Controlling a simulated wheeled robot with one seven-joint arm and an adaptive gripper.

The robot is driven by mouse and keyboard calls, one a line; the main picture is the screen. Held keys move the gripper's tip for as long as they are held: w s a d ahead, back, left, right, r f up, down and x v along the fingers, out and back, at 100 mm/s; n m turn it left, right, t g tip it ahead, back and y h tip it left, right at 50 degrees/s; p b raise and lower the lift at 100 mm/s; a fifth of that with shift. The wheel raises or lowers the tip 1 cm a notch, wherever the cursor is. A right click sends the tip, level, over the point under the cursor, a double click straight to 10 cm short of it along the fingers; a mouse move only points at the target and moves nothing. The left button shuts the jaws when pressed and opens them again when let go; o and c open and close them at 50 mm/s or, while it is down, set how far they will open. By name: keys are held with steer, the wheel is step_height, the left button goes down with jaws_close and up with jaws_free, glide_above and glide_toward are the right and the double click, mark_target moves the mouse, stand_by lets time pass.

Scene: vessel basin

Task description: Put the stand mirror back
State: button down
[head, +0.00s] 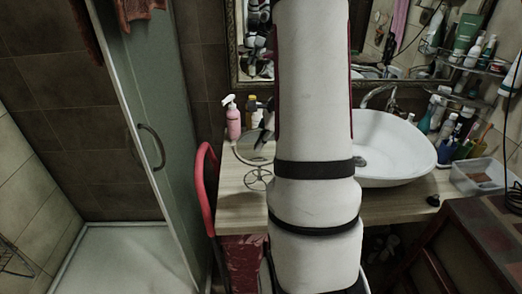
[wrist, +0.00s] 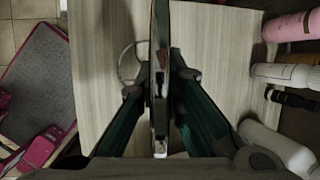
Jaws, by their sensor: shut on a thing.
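The stand mirror (head: 252,150) has a round head on a thin stem with a wire base. In the head view it is upright over the left part of the wooden counter, partly hidden by my arm. I cannot tell whether its base touches the counter. In the wrist view the mirror (wrist: 160,30) shows edge-on as a dark, thin strip between the two fingers. My gripper (wrist: 161,84) is shut on it. In the head view my gripper is mostly hidden behind my arm.
The wooden counter (head: 233,182) holds a pink spray bottle (head: 233,122) at its back left and a white basin (head: 398,150) to the right. Several bottles (head: 445,125) crowd the far right. A red chair (head: 203,190) stands by the counter's left edge. The counter's front left is clear.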

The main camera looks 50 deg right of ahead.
mark_target(260, 153)
steer(key=shift+w+f, duration=0.1)
steer(key=shift+f, duration=1.65)
steer(key=shift+f, duration=0.2)
steer(key=c, duration=1.8)
jaws_free()
steer(key=shift+o, duration=0.5)
